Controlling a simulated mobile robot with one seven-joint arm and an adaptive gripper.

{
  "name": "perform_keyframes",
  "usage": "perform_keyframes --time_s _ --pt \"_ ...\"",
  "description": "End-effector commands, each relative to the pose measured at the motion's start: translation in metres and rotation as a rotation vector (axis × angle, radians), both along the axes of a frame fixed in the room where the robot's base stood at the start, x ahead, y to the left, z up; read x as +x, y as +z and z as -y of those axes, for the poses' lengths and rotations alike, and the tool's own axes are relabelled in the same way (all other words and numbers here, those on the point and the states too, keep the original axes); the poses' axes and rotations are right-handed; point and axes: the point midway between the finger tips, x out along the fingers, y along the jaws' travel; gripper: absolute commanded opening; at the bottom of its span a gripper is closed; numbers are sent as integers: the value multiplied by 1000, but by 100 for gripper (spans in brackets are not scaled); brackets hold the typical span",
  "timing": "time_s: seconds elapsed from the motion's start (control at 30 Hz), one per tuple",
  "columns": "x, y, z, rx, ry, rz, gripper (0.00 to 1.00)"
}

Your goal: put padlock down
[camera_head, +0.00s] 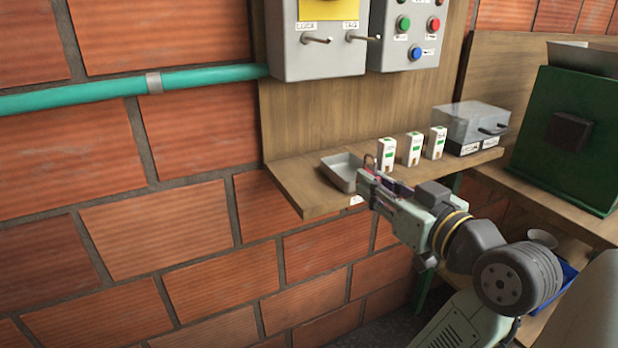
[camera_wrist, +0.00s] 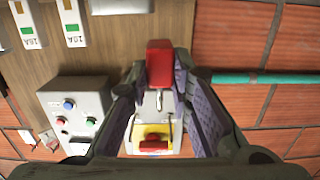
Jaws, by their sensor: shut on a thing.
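A red padlock (camera_wrist: 160,62) with a metal shackle is between the fingers of my gripper (camera_wrist: 161,78) in the wrist view. The gripper is shut on its body, and the shackle points toward the wrist camera. In the head view my gripper (camera_head: 368,176) is over the left part of the wooden shelf, just right of a small grey tray (camera_head: 340,173). The padlock is mostly hidden there by the gripper. Part of the tray also shows at the top of the wrist view (camera_wrist: 120,6), close beyond the padlock.
Several white breakers (camera_head: 414,149) stand on the shelf (camera_head: 300,190), right of the tray. A clear-lidded box (camera_head: 470,126) is farther right. Grey control boxes (camera_head: 318,45) hang on the board above. A green machine (camera_head: 566,140) stands at the right. The shelf's left end is bare.

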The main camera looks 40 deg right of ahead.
Motion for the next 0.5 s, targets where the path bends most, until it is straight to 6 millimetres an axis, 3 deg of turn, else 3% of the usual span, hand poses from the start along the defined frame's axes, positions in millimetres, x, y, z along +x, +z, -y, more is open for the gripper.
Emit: perform_keyframes --time_s 0.3,0.5 --pt "88 -5 -11 3 8 -2 0" --pt "125 -9 -13 0 4 -1 0"
